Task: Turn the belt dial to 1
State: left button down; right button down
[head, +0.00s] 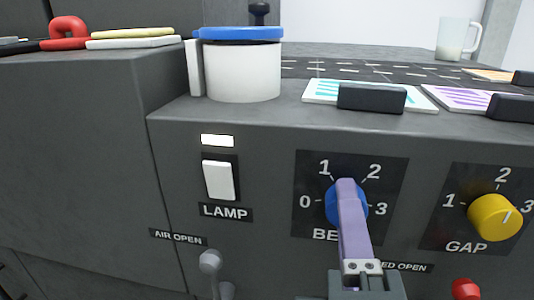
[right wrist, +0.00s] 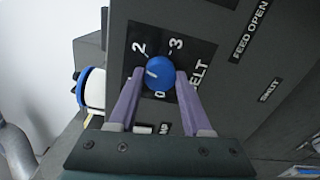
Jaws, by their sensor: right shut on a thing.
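The blue belt dial (head: 332,208) is on the dark front panel, on a plate marked 0, 1, 2 and 3. My right gripper (head: 346,188) covers much of it in the head view. In the right wrist view, the dial (right wrist: 160,73) sits between the two purple fingertips of my right gripper (right wrist: 160,80), which is shut on it. A short white mark on the dial points toward the left finger in that view. The 1 is hidden there, so I cannot tell exactly which number the mark meets. My left gripper is not in view.
A yellow gap dial (head: 495,217) is right of the belt dial, with a red button (head: 466,289) below. A white lamp switch (head: 218,180) and a grey lever (head: 210,262) are left. A blue-lidded tub (head: 240,70) stands on the ledge above.

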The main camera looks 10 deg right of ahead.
jog(key=shift+n+p, duration=2.45)
jog(key=shift+n, duration=2.65)
jog(key=shift+c, duration=1.7)
grip_release()
